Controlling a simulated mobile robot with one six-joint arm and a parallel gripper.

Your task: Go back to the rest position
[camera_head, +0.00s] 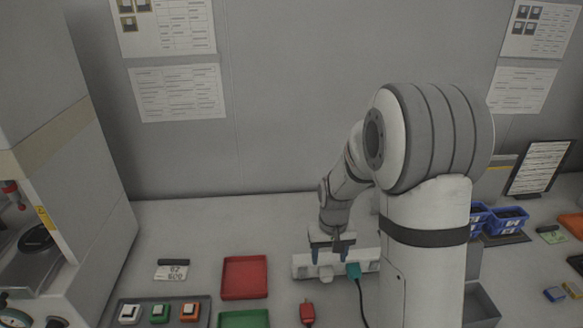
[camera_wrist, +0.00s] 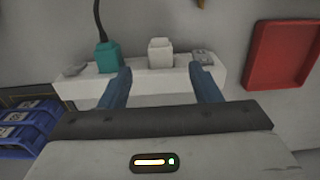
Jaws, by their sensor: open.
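My gripper (camera_head: 330,254) is low over the table in the head view, at the white power strip. In the wrist view its two blue fingers (camera_wrist: 162,88) are apart, with a white plug (camera_wrist: 160,53) on the strip showing between and beyond them. I cannot tell whether the fingers touch anything. The white power strip (camera_wrist: 140,88) also holds a teal plug (camera_wrist: 109,57) with a dark cable, left of the white plug. In the head view the teal plug (camera_head: 353,270) is just right of my gripper. My arm hides part of the table behind it.
A red tray (camera_head: 245,278) and a green tray (camera_head: 243,319) lie left of the strip. A red plug (camera_head: 307,312) lies in front. A grey tray with several switches (camera_head: 172,311) is at left. Blue bins (camera_head: 507,219) stand at right. A machine (camera_head: 60,180) bounds the left side.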

